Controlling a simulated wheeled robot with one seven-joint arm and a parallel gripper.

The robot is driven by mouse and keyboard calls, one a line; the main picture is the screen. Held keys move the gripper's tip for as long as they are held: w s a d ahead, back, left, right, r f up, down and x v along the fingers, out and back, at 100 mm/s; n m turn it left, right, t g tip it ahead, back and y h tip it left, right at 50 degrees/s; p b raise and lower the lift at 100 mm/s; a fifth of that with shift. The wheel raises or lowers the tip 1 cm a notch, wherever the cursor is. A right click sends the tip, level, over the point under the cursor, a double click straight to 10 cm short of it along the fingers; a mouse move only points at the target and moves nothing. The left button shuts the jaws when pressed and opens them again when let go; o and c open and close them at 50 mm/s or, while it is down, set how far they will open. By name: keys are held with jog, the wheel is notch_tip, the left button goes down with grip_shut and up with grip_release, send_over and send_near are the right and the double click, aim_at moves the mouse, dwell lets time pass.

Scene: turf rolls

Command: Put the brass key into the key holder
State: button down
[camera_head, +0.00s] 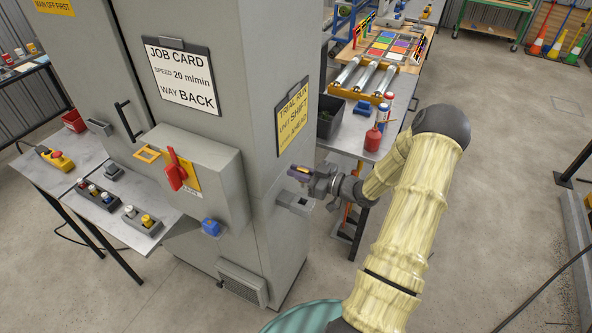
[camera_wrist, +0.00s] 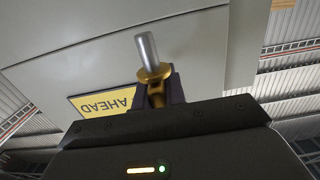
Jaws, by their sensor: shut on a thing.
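The brass key (camera_wrist: 156,73) is between the fingers of my gripper (camera_wrist: 157,92) in the wrist view. It has a brass collar and a silvery round shaft that points away from the fingers, up in that picture. In the head view my gripper (camera_head: 299,173) is beside the right-hand face of the grey cabinet, below the yellow sign. In the head view the key is too small to make out. A small grey box with a dark opening (camera_head: 295,203) sticks out of the cabinet just below my gripper; it may be the key holder. Its inside is hard to see.
The grey cabinet (camera_head: 262,85) stands close to my gripper's left. It bears a red switch handle (camera_head: 176,171) and a blue part (camera_head: 211,227). A bench with a red can (camera_head: 373,138) and bottles stands behind my arm. Open floor lies at the right.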

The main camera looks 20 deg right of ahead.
jog(key=shift+s, duration=0.1)
jog(key=shift+f, duration=0.15)
jog(key=b, duration=0.5)
send_over(298, 200)
jog(key=shift+f, duration=2.8)
jog(key=shift+s+d, duration=0.1)
jog(key=shift+f+b, duration=0.35)
jog(key=shift+f+b, duration=1.35)
jog(key=shift+f, duration=0.4)
jog(key=c, duration=1.4)
grip_release()
jog(key=shift+o, duration=0.2)
